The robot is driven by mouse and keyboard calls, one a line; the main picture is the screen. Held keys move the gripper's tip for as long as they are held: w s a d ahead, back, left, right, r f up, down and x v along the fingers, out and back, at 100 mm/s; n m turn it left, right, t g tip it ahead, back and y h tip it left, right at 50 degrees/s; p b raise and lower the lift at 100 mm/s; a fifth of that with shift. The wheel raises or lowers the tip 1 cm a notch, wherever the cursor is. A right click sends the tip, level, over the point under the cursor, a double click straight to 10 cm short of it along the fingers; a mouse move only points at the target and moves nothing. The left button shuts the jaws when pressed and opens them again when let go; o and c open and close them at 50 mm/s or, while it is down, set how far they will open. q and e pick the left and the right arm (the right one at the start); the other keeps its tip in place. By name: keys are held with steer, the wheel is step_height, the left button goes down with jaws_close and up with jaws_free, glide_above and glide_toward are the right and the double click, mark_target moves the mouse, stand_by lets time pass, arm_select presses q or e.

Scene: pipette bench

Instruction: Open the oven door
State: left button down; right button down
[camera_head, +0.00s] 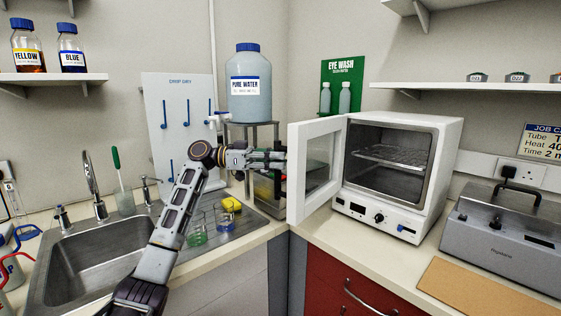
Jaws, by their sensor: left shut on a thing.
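The white oven (438,153) stands on the right-hand counter in the corner. Its door (311,203) is swung wide to the left, and the chamber with a wire shelf (389,157) is in plain view. My left gripper (283,160) reaches in from the left and is shut at the outer side of the door, where the handle would be. The fingertips and the handle are partly hidden by the door's edge. My right gripper is not in view.
A pure water tank (249,90) stands on a metal stand behind my left gripper. The sink (95,255) and beakers (197,233) lie below my left arm. A grey machine (500,240) and a brown board (470,289) lie right of the oven.

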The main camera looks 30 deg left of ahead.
arm_select(q)
steer(key=shift+w+a+r, duration=0.2)
steer(key=shift+a+r, duration=0.4)
steer(key=c, duration=1.8)
jaws_free()
steer(key=o, duration=0.5)
steer(key=shift+w+d, duration=0.3)
steer(key=shift+s+a, duration=0.1)
steer(key=shift+a, duration=0.1)
steer(key=shift+f+v, duration=0.25)
steer(key=shift+v, duration=1.7)
steer(key=shift+f+v, duration=0.25)
steer(key=shift+v, duration=1.65)
steer(key=shift+f+v, duration=0.25)
steer(key=shift+v, duration=1.7)
